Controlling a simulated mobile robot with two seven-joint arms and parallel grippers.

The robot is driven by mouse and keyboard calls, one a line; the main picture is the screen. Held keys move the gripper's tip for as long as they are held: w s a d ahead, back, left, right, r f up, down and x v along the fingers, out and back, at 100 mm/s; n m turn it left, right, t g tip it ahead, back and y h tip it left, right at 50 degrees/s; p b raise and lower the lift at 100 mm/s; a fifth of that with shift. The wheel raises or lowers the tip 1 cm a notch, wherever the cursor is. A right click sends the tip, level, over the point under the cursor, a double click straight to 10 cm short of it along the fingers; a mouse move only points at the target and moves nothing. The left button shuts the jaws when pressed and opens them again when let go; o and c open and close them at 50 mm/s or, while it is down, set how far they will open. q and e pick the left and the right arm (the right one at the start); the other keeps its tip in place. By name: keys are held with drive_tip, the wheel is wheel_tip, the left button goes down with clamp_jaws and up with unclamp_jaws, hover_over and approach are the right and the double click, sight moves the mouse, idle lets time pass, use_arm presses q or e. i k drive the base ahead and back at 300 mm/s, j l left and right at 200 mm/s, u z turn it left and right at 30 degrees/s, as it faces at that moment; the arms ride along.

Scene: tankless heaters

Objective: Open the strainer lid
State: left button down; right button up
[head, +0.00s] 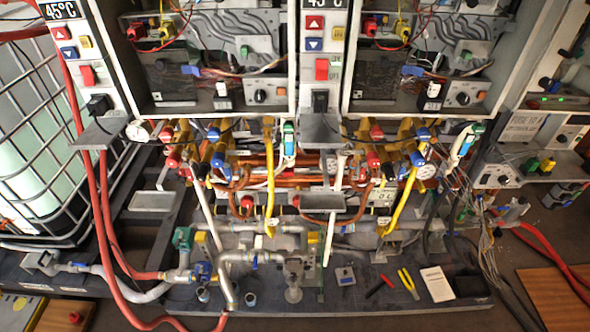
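I cannot pick out the strainer lid with certainty. A grey metal fitting with a round foot (293,280) stands at the front of the dark base board, among the low pipes, and may be the strainer. It is too small to tell whether a lid on it is open or shut. A bent grey pipe (228,280) comes down just left of it. Neither of my grippers shows in the head view.
Two open heater cabinets (215,85) hang above crowded copper and yellow pipes. On the dark base board (360,297) lie red-handled pliers (379,286), a yellow tool (408,283) and a white card (437,284). Red hoses (95,200) run down the left. A caged tank (40,140) stands far left.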

sight(293, 263)
drive_tip(key=i+l, duration=0.15)
drive_tip(key=i, duration=0.35)
drive_tip(key=i+l, duration=0.15)
drive_tip(key=i, duration=0.35)
drive_tip(key=i+l, duration=0.15)
drive_tip(key=i, duration=0.3)
